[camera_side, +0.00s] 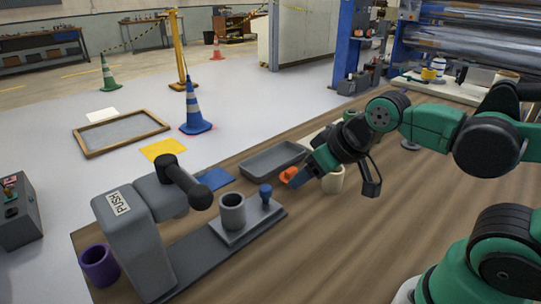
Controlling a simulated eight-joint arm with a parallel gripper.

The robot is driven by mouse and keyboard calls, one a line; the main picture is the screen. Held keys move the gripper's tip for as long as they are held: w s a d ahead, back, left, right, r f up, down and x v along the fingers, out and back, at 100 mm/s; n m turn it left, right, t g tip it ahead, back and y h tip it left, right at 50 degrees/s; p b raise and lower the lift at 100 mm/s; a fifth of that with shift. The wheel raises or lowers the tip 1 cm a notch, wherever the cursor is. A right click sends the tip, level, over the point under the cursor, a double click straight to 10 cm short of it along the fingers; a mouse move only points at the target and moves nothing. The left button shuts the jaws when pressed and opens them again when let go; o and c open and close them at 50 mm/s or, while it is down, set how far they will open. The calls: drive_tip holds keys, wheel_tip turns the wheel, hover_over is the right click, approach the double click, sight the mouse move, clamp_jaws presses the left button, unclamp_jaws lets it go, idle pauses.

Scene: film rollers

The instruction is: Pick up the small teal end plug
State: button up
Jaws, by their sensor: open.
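I cannot make out a small teal end plug for certain; it may be hidden behind my arm or gripper. A small blue knob-shaped piece (265,194) stands upright on a grey plate (237,234), beside a grey hollow cylinder (232,210). My gripper (296,178) is at the end of the green and black arm, low over the table, to the right of the blue piece and apart from it. It is open. An orange part shows at its tip, and I cannot tell whether that is a finger or a separate thing.
A cream cup (333,181) stands close beside my gripper. A grey tray (273,160) lies behind it. A grey press marked PUSH (128,235) with a black-knobbed lever stands at left, near a purple cup (99,265).

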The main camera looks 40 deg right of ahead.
drive_tip(key=w+d+f+m+g+h, duration=0.2)
drive_tip(key=w+d+m+h, duration=0.1)
drive_tip(key=w+d+m, duration=0.1)
drive_tip(key=w+d+f+m+g+h, duration=0.1)
drive_tip(key=w+d+m+g+h, duration=0.1)
drive_tip(key=w+d+m+h, duration=0.2)
drive_tip(key=w+d+f+m+g+h, duration=0.1)
drive_tip(key=w+d+f+m+h, duration=0.1)
drive_tip(key=w+d+m, duration=0.3)
drive_tip(key=shift+w+d+f+m+g+h, duration=0.1)
drive_tip(key=shift+w+f+m+g+h, duration=0.25)
drive_tip(key=shift+w+h, duration=0.3)
drive_tip(key=f+m+h, duration=0.1)
drive_tip(key=d+f+m+g, duration=0.1)
drive_tip(key=d+f+m+h, duration=0.1)
drive_tip(key=m, duration=0.1)
drive_tip(key=shift+f+g+h, duration=0.25)
drive_tip(key=shift+f+h, duration=0.05)
drive_tip(key=shift+h, duration=0.05)
drive_tip(key=shift+d+f+m, duration=0.2)
drive_tip(key=shift+f+m, duration=0.15)
drive_tip(key=shift+f, duration=0.05)
drive_tip(key=shift+x, duration=2.7)
drive_tip(key=shift+s+r, duration=0.1)
drive_tip(key=shift+r, duration=0.05)
clamp_jaws()
